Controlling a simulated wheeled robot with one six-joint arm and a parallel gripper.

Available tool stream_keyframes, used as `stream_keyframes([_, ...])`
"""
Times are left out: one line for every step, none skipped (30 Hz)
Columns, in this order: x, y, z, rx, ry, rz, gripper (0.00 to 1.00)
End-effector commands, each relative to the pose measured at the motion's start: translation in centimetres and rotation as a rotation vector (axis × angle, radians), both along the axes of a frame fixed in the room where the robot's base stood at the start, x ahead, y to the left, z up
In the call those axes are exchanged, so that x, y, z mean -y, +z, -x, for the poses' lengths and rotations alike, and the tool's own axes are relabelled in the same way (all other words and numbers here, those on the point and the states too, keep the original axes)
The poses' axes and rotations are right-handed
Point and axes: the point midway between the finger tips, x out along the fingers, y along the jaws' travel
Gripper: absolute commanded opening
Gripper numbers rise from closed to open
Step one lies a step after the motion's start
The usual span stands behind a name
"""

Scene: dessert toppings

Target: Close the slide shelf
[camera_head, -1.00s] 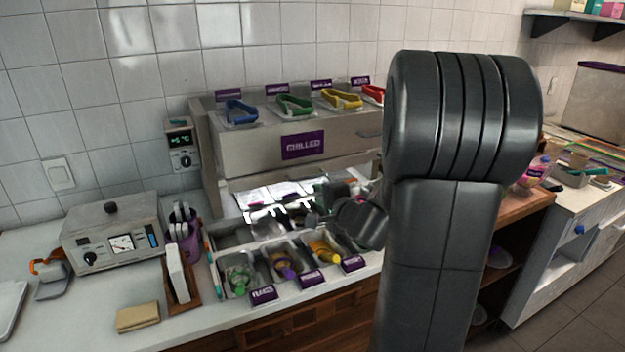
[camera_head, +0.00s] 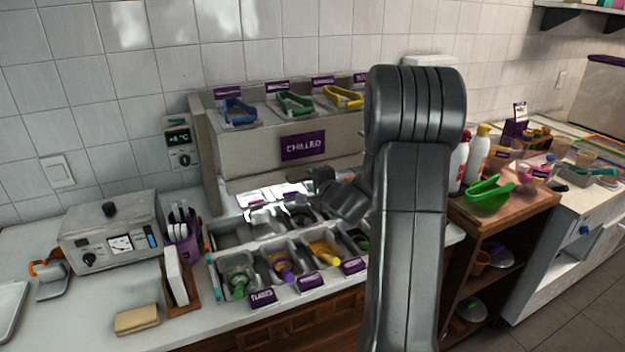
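The metal slide shelf (camera_head: 298,258) holds rows of topping bins and stands out in front of and below the grey cabinet (camera_head: 240,160) with the purple CHILLED label. Its front bins hold green, purple and yellow-handled tools, with purple labels along the front. My gripper (camera_head: 316,187) is over the rear right part of the shelf, under the cabinet's front edge. Its fingers are dark and partly lost against the bins, so I cannot tell whether they are open or whether they touch anything. My arm hides the right end of the shelf and cabinet.
Coloured tongs (camera_head: 293,103) lie on top of the cabinet. A metal appliance (camera_head: 112,235), a purple utensil cup (camera_head: 184,240) and a wooden holder (camera_head: 180,284) stand left of the shelf. Bottles (camera_head: 475,158) and a green scoop (camera_head: 487,194) stand on the right counter.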

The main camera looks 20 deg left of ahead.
Motion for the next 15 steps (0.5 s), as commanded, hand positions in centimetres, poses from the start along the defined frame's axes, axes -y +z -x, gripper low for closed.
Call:
stream_keyframes([0.00, -0.01, 0.00, 0.000, 0.000, 0.000, 0.31])
stream_keyframes([0.01, -0.01, 0.01, 0.000, 0.000, 0.000, 0.31])
stream_keyframes([0.01, -0.01, 0.01, 0.000, 0.000, 0.000, 0.31])
stream_keyframes([0.02, -0.01, 0.01, 0.000, 0.000, 0.000, 0.29])
stream_keyframes([0.02, -0.01, 0.01, 0.000, 0.000, 0.000, 0.23])
stream_keyframes([0.02, -0.01, 0.01, 0.000, 0.000, 0.000, 0.15])
stream_keyframes([0.02, -0.01, 0.01, 0.000, 0.000, 0.000, 0.09])
stream_keyframes([0.03, 0.00, 0.01, 0.000, 0.000, 0.000, 0.03])
stream_keyframes([0.02, 0.00, 0.02, 0.000, 0.000, 0.000, 0.00])
stream_keyframes([0.03, -0.01, 0.01, 0.000, 0.000, 0.000, 0.00])
stream_keyframes([0.03, 0.00, 0.01, 0.000, 0.000, 0.000, 0.00])
stream_keyframes([0.03, 0.00, 0.01, 0.000, 0.000, 0.000, 0.00])
stream_keyframes([0.04, -0.01, 0.02, 0.000, 0.000, 0.000, 0.00])
stream_keyframes([0.04, -0.01, 0.02, -0.001, 0.000, -0.001, 0.00])
stream_keyframes([0.01, -0.05, 0.01, 0.000, 0.000, 0.000, 0.00])
